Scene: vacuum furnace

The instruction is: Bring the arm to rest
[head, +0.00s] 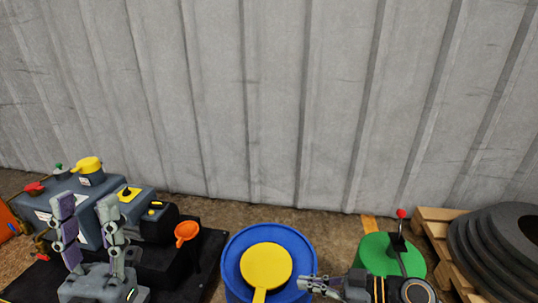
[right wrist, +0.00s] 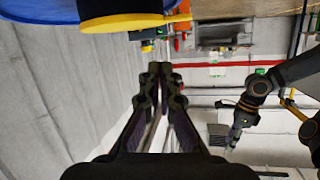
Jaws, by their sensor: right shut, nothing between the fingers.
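My left gripper (head: 88,220) points upward at the lower left of the head view, in front of the grey machine. Its two fingers stand well apart with nothing between them, so it is open. My right gripper (head: 306,284) is at the bottom of the head view, pointing left, beside the right rim of the blue drum (head: 230,250). In the right wrist view the right gripper (right wrist: 160,75) has its fingers together and nothing held. The yellow disc (head: 266,266) on the drum is left of the right gripper. Whether the right gripper touches the drum cannot be told.
The grey machine (head: 150,205) with a yellow cap and an orange funnel (head: 187,232) are at the left. A green drum (head: 374,258) with a red-knobbed lever is at the right. Black tyres (head: 480,250) lie on a wooden pallet (head: 432,228). A corrugated wall (head: 270,100) closes the back.

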